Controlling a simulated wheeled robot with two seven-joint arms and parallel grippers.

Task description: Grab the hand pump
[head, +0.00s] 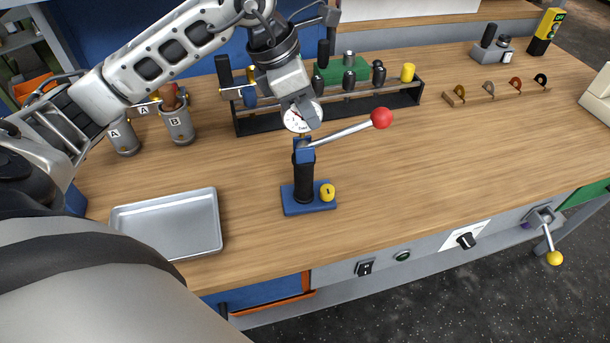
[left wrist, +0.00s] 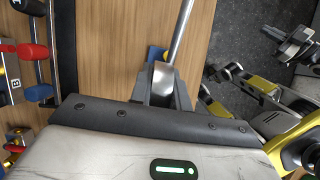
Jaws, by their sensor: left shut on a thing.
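The hand pump stands upright on the workbench, with a blue base (head: 297,206), a black cylinder (head: 304,182), a blue head and a long metal lever (head: 345,133) ending in a red ball (head: 381,118). A round white gauge (head: 297,118) shows at its top. My left gripper (head: 307,124) comes down from above and is shut on the hand pump at its top, partly hiding the gauge. In the left wrist view the jaws (left wrist: 162,88) sit either side of a metal part of the pump, and the lever (left wrist: 181,35) runs upward.
A silver tray (head: 168,255) lies left of the pump. A black tool rack (head: 385,101) is close behind the pump. A row of hooks (head: 497,95) lies farther right. The bench right of the pump is clear.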

